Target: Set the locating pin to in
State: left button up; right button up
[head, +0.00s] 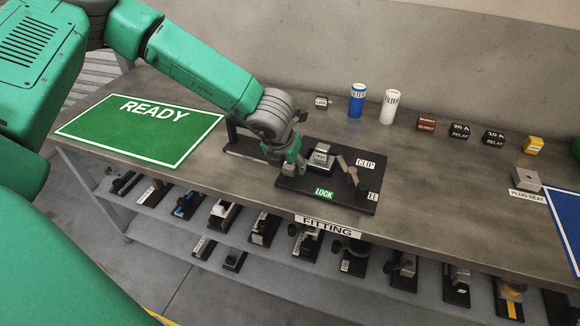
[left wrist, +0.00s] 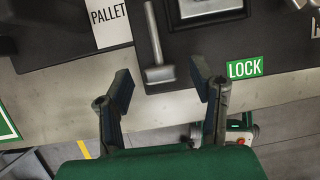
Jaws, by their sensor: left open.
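A dark fixture plate (head: 335,202) lies on the bench, with a grey block (head: 320,157), a hinged grey clip arm (head: 349,172) and a green LOCK label (head: 324,194). My left gripper (head: 282,166) is over the plate's left end, open and empty. In the left wrist view a grey T-shaped handle (left wrist: 159,74), perhaps the locating pin, lies on the plate (left wrist: 180,62). It appears between the open fingers of my left gripper (left wrist: 160,70); I cannot tell the height gap. The LOCK label (left wrist: 245,69) is right of the fingers. My right gripper is not in view.
A green READY mat (head: 140,130) lies left on the bench. A blue can (head: 357,100), a white can (head: 389,106) and several small blocks stand along the back. A grey plug seat (head: 525,179) is at the right. Several fixtures fill the lower shelf (head: 285,262).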

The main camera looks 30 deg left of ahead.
pick_arm(q)
jog(key=v, duration=1)
